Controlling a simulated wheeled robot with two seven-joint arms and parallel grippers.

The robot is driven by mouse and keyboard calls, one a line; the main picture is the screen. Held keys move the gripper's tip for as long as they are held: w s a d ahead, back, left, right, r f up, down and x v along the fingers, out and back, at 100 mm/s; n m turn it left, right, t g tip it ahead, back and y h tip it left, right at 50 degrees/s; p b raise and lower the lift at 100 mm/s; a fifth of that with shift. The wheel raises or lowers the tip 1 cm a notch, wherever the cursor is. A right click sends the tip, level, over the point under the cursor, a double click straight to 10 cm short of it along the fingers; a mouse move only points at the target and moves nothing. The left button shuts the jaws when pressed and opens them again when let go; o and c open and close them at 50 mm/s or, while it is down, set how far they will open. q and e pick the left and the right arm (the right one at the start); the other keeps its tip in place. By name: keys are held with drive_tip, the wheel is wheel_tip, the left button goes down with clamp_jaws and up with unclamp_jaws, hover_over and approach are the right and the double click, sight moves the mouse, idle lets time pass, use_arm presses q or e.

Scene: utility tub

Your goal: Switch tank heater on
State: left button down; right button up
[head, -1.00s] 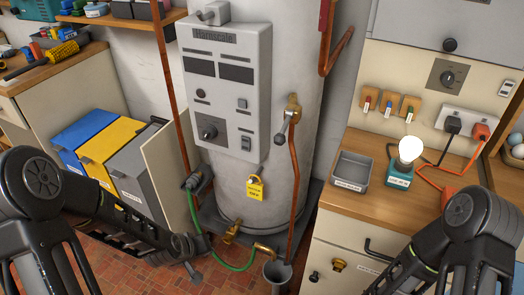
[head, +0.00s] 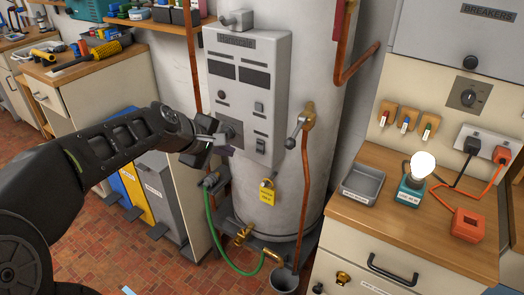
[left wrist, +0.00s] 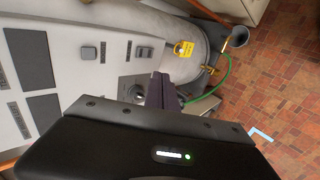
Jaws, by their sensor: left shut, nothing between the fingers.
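The tank heater (head: 310,150) is a tall white cylinder with a grey control panel (head: 280,62) on its front. The panel has two dark displays, a small rocker switch (head: 259,107), a larger rocker switch (head: 261,146) and a dark rotary knob (head: 232,129) at lower left. In the left wrist view the panel (left wrist: 68,75) lies sideways, with the knob (left wrist: 135,93) beside the fingers. My left gripper (head: 222,142) is shut and empty at the knob, partly covering it. Its fingers show in the left wrist view (left wrist: 163,90). I cannot tell whether they touch the knob.
A yellow tag (head: 267,196) hangs on the tank below the panel. A copper pipe with a lever valve (head: 306,118) runs at the panel's right. A green hose (head: 212,225) hangs below my gripper. A counter (head: 440,225) with a lit bulb (head: 422,165) stands at right.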

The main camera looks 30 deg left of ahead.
use_arm(q)
drive_tip(key=shift+d, duration=0.15)
drive_tip(key=shift+w+f, duration=0.1)
drive_tip(key=shift+w, duration=0.05)
drive_tip(key=b, duration=0.1)
approach(259, 152)
wheel_tip(259, 152, down, 4)
drive_tip(key=w+p, duration=0.1)
drive_tip(key=w, duration=0.3)
drive_tip(key=shift+w, duration=0.25)
